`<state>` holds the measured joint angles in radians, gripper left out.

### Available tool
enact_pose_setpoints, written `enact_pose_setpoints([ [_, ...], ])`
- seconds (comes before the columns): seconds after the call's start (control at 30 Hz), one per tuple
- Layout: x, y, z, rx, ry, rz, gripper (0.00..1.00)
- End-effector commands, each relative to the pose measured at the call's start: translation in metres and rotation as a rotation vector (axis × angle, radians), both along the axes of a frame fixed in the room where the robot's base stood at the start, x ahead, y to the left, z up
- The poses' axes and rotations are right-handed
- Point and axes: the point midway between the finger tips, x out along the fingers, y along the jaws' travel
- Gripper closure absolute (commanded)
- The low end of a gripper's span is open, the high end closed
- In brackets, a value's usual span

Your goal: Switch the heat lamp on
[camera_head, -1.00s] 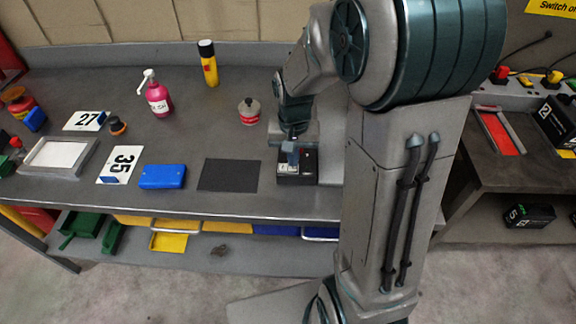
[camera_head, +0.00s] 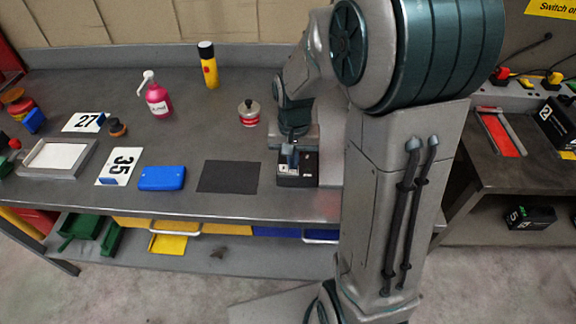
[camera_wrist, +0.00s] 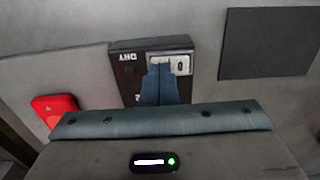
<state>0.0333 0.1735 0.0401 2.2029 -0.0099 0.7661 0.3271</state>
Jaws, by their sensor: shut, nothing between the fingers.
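A small black box (camera_head: 298,179) with white lettering and a light switch plate stands near the table's front edge, beside the dark mat. In the wrist view the box (camera_wrist: 126,79) shows its lettering on the left and the pale plate (camera_wrist: 183,65) with a small dark switch on the right. My gripper (camera_head: 290,164) is over the box with its blue fingers pointing down. In the wrist view the shut fingers (camera_wrist: 159,68) are empty and overlap the plate's left part. I cannot tell whether they touch it. No lamp is recognisable; the switch position is unclear.
A dark mat (camera_head: 229,176) and a blue box (camera_head: 162,178) lie left of the black box. A small red-banded container (camera_head: 249,113) stands behind the mat. A red object (camera_wrist: 57,108) lies near the box in the wrist view. My arm hides the table's right end.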

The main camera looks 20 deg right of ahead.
Motion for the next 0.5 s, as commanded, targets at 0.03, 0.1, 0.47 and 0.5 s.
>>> enact_pose_setpoints([
  [0.03, 0.0, 0.0, 0.007, 0.0, -0.001, 0.0, 1.0],
  [0.1, 0.0, 0.0, 0.013, -0.001, -0.002, 0.0, 1.0],
  [0.47, 0.0, 0.0, 0.042, 0.0, 0.0, 0.0, 1.0],
  [0.5, 0.0, 0.0, 0.045, 0.0, 0.0, 0.0, 1.0],
])
